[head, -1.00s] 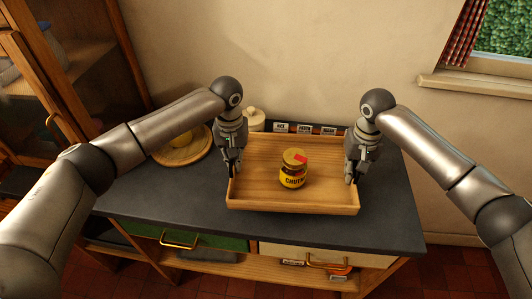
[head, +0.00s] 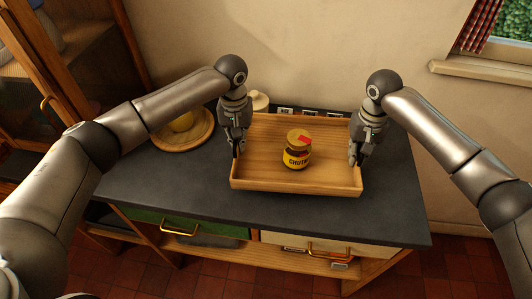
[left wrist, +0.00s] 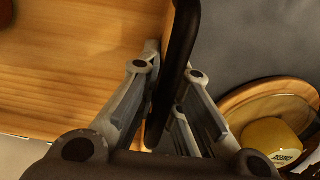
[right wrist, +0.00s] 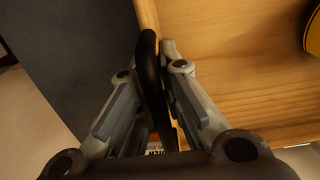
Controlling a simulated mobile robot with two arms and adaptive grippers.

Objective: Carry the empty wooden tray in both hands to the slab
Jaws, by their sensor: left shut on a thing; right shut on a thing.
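The pale wooden tray (head: 258,155) is over the dark slab-like top (head: 385,215) of the cabinet. It is not empty: a jar with a yellow label reading "CHUT..." (head: 297,158) stands upright in it. My left gripper (head: 237,150) is shut on the tray's left side, where the left wrist view shows a dark handle (left wrist: 180,65) between the fingers. My right gripper (head: 356,155) is shut on the right side, around another dark handle (right wrist: 150,80). The tray looks about level. I cannot tell whether its underside touches the top.
A round wooden board (head: 160,138) with a yellow thing (head: 182,121) lies left of the tray. A cream lidded pot (head: 260,101) and several small labelled items (head: 310,112) stand behind it, by the wall. Dark top is free in front and at right. A glass-doored cupboard (head: 75,95) stands left.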

